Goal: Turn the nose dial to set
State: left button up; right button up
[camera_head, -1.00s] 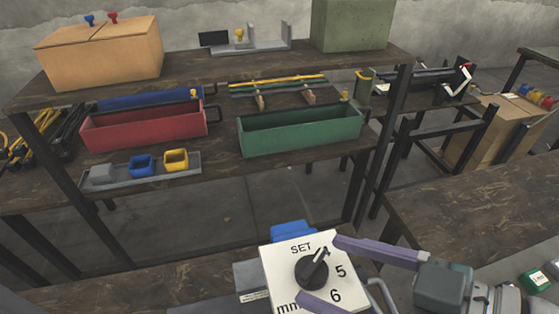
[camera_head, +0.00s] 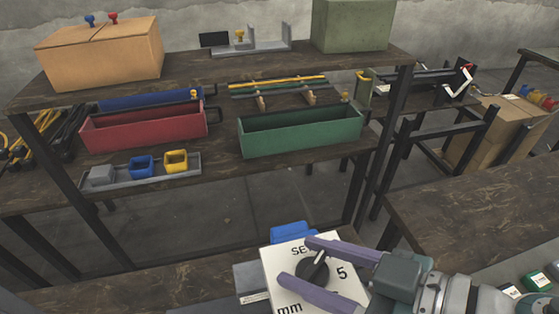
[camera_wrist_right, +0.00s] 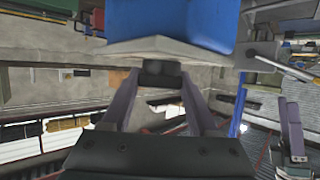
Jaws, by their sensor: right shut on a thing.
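The nose dial is a black round knob (camera_head: 313,272) with a pale pointer mark, on a white plate (camera_head: 343,292) marked SET, 5 and mm. The pointer leans to the upper right, between SET and 5. My right gripper (camera_head: 297,259) has its purple fingers on either side of the knob and is shut on it. In the right wrist view the dark knob (camera_wrist_right: 160,76) sits between the fingertips, against the plate's edge (camera_wrist_right: 158,46). My left gripper is out of the head view; purple finger-like parts (camera_wrist_right: 291,130) show at the right of the wrist view, their opening unclear.
A blue part (camera_head: 292,231) stands behind the plate, a grey block (camera_head: 250,278) to its left. Beyond are shelves with a red bin (camera_head: 145,132), a green bin (camera_head: 300,134) and a tray of small cups (camera_head: 120,182). A dark table (camera_head: 480,205) is at the right.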

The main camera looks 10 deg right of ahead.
jog(key=c, duration=0.6)
jog(key=shift+n+g, duration=0.3)
jog(key=shift+g, duration=0.1)
jog(key=shift+w+d+n+g+y, duration=0.1)
jog(key=shift+n+g+y, duration=0.3)
jog(key=shift+n+y, duration=0.15)
jog(key=shift+n+g+y, duration=0.55)
jog(key=shift+n+g, duration=0.15)
jog(key=shift+n, duration=0.15)
jog(key=n+g+b, duration=0.1)
jog(key=g, duration=0.1)
jog(key=n+g+y+b, duration=0.1)
jog(key=n, duration=0.1)
jog(key=shift+f+g+y+b, duration=0.2)
jog(key=shift+g+y+b, duration=0.1)
jog(key=shift+g+b, duration=0.1)
jog(key=n+g+b, duration=0.2)
jog(key=shift+n+g+b, duration=0.3)
jog(key=shift+n+b, duration=0.05)
jog(key=shift+n, duration=0.05)
jog(key=shift+r+n+g+b, duration=0.2)
jog(key=shift+n+g+b, duration=0.2)
jog(key=shift+g+b, duration=0.15)
jog(key=shift+g, duration=0.25)
